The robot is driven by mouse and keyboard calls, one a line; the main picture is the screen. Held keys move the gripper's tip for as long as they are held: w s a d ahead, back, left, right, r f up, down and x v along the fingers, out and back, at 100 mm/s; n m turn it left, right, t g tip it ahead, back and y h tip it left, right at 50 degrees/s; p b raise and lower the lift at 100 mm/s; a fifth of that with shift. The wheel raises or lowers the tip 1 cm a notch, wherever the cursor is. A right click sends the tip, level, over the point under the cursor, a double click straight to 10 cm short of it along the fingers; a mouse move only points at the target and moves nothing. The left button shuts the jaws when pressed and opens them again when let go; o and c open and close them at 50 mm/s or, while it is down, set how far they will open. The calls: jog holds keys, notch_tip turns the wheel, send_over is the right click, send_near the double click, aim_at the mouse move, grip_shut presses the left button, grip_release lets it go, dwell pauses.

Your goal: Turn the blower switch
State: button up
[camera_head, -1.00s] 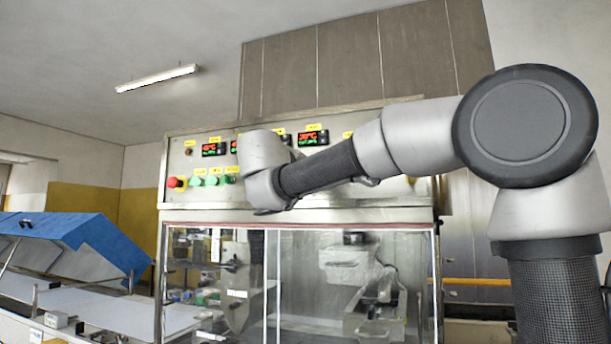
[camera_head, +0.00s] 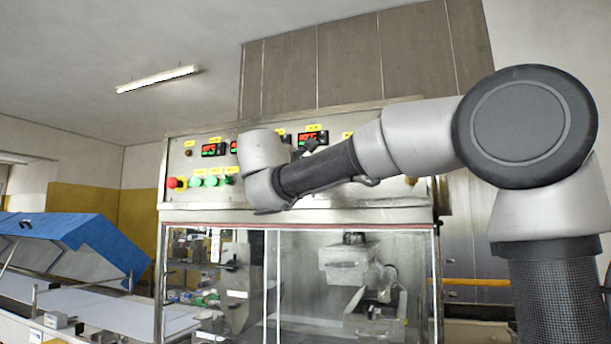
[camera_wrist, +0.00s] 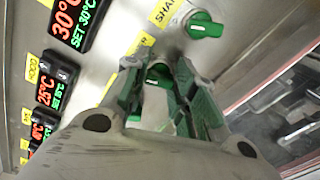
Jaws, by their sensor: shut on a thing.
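In the wrist view a green rotary switch (camera_wrist: 158,76) sits on the pale panel between the two fingertips of my gripper (camera_wrist: 158,68). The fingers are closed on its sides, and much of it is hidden. The yellow label above it is partly covered; only letters ending in "ER" show, so I cannot read the whole name. In the head view my arm reaches to the control panel (camera_head: 370,197), and my wrist hides the gripper and the switch there.
Another green switch (camera_wrist: 205,25), labelled "SHA…", is close by. Red-lit temperature displays (camera_wrist: 70,18) line the panel. In the head view a red emergency button (camera_head: 175,183) and several green switches are at the panel's left. Glass doors (camera_head: 345,290) lie below. A blue hood (camera_head: 75,240) stands left.

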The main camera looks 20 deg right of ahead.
jog(key=shift+f+n, duration=0.1)
jog(key=shift+n, duration=0.8)
jog(key=o, duration=1)
jog(key=v, duration=1.2)
